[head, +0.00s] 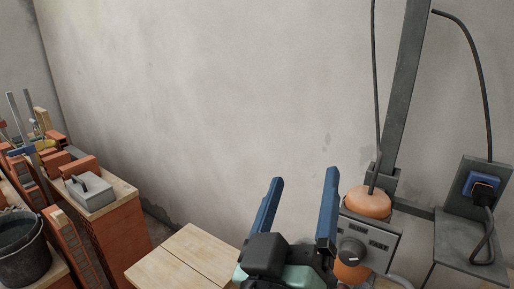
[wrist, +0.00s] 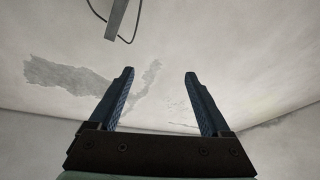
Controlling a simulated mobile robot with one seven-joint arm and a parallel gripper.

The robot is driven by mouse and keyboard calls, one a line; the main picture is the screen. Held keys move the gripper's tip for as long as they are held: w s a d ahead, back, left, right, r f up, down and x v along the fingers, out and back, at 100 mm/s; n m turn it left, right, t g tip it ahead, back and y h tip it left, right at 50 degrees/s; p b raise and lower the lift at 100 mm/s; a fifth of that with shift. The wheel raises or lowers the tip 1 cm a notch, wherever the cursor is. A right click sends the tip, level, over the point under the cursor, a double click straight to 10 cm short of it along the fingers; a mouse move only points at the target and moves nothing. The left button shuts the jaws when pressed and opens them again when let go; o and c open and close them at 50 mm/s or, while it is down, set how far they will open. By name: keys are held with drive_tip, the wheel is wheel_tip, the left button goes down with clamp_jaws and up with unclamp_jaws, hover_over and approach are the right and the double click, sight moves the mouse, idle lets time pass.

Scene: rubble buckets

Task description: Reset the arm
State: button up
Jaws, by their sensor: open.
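My gripper (head: 301,205) is in the lower middle of the head view, with its two blue fingers spread apart and pointing up. The wrist view also shows my gripper (wrist: 160,82) open, with nothing between the fingers. Behind the fingers in the wrist view are a pale stained wall or ceiling surface and a hanging dark bar (wrist: 116,20) with a cable.
A wooden board top (head: 185,262) lies left of my gripper. Brick stacks (head: 118,235), a grey metal box (head: 90,191) and a dark bucket (head: 22,250) stand at the left. A grey post (head: 402,90) and orange-capped machine (head: 368,203) stand close on the right.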

drive_tip(key=s+a+r+t+y+p, duration=0.2)
drive_tip(key=r+p, duration=0.3)
drive_tip(key=r, duration=0.7)
drive_tip(key=s+a+r+m+t+y+p, duration=0.1)
drive_tip(key=r+p, duration=0.4)
drive_tip(key=r, duration=0.7)
drive_tip(key=s+a+r+t+y+p, duration=0.2)
drive_tip(key=s+r+t+y+p, duration=0.2)
drive_tip(key=r, duration=0.8)
drive_tip(key=shift+a+r+m+p, duration=0.3)
drive_tip(key=shift+p, duration=0.25)
drive_tip(key=shift+s, duration=0.1)
